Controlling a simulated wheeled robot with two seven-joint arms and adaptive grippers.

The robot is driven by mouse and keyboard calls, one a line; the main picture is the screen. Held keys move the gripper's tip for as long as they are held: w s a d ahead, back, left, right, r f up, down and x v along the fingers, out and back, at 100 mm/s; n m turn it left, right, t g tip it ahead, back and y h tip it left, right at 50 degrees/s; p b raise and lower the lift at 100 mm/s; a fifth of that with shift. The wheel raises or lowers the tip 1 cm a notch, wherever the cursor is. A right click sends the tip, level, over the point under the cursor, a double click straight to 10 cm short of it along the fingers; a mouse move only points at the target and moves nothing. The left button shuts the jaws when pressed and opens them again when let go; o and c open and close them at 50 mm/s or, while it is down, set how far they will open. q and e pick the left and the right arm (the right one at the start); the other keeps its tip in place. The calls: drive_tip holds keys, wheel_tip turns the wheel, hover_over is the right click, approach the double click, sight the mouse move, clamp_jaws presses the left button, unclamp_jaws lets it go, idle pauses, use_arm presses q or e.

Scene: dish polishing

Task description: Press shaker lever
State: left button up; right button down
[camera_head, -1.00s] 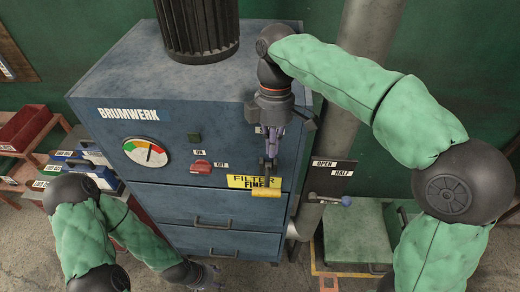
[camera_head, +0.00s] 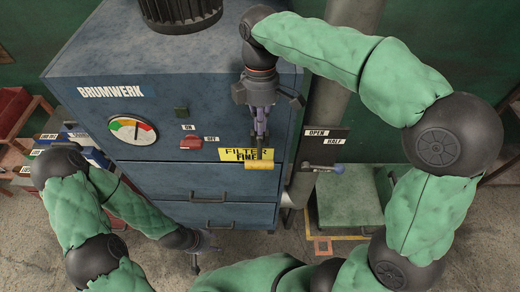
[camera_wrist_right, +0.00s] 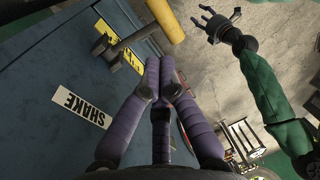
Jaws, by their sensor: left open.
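A white SHAKE label (camera_wrist_right: 81,104) is on the cabinet face. My right gripper (camera_head: 261,138) points down just above the handle. In its wrist view its purple fingers (camera_wrist_right: 160,68) are together, with nothing seen between them; I see a gap to the grip. My left gripper (camera_head: 204,247) is open and empty below the drawers.
The blue cabinet (camera_head: 88,118) has a dial (camera_head: 132,130), a red switch (camera_head: 191,143) and drawers. An OPEN/HALF plate with a blue-knobbed lever (camera_head: 337,168) is to the right, beside a grey pipe. Red bins (camera_head: 12,108) stand at the left. A green box (camera_head: 345,205) stands on the right.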

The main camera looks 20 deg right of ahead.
sight(260, 160)
drive_tip(key=f, duration=0.3)
drive_tip(key=s+f, duration=0.1)
drive_tip(key=f, duration=0.5)
drive_tip(key=shift+s+a+f+p, duration=0.2)
drive_tip(key=shift+s+a+p, duration=0.1)
drive_tip(key=shift+s, duration=0.1)
drive_tip(key=shift+s+f+t+b, duration=0.3)
drive_tip(key=shift+f+t+b, duration=0.15)
drive_tip(key=shift+b, duration=0.4)
wheel_tip(260, 160, down, 8)
drive_tip(key=s+t+h+b, duration=0.1)
drive_tip(key=t+b, duration=0.4)
drive_tip(key=b, duration=0.6)
drive_tip(key=shift+s+a+h+b, duration=0.4)
drive_tip(key=shift+s, duration=0.4)
drive_tip(key=shift+f, duration=0.15)
